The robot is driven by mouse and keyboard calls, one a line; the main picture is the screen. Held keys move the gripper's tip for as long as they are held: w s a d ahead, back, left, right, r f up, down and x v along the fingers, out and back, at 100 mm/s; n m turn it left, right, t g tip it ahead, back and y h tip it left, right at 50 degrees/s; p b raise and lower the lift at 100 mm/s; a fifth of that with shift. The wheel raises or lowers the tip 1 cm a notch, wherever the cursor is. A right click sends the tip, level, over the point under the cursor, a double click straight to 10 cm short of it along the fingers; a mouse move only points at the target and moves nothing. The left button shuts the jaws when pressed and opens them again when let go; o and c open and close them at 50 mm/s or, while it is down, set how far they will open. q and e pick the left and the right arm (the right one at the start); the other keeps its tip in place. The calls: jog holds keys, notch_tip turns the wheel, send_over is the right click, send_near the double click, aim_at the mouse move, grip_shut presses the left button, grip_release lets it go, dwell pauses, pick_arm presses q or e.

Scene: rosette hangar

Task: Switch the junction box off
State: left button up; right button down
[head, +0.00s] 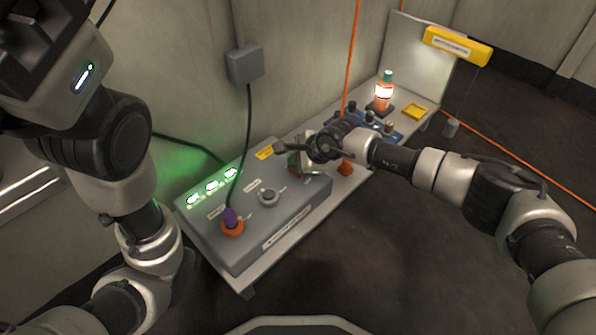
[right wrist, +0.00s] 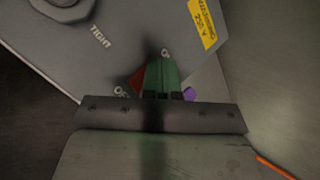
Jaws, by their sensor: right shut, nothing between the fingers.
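The junction box (head: 300,207) is a grey, sloping-topped box on a long bench, with several green lamps (head: 212,186) lit at its left end. My right gripper (head: 291,157) is shut and empty, low over the box's far right part. In the right wrist view the gripper (right wrist: 163,78) is close to a red part (right wrist: 138,82), seemingly the switch, between the "OFF" lettering and lettering that looks like "ON". The gripper partly hides this red part. I cannot tell whether they touch or how the switch is set. My left gripper is out of view.
On the box are a grey knob (head: 268,196) and a purple plug (head: 230,216) in an orange ring, with a black cable. Further along stand a lit orange beacon (head: 384,92) and a yellow tray (head: 414,111). An orange cable (head: 351,65) hangs near my right gripper. The floor in front is clear.

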jog(key=shift+f, duration=0.15)
jog(key=shift+f, duration=0.3)
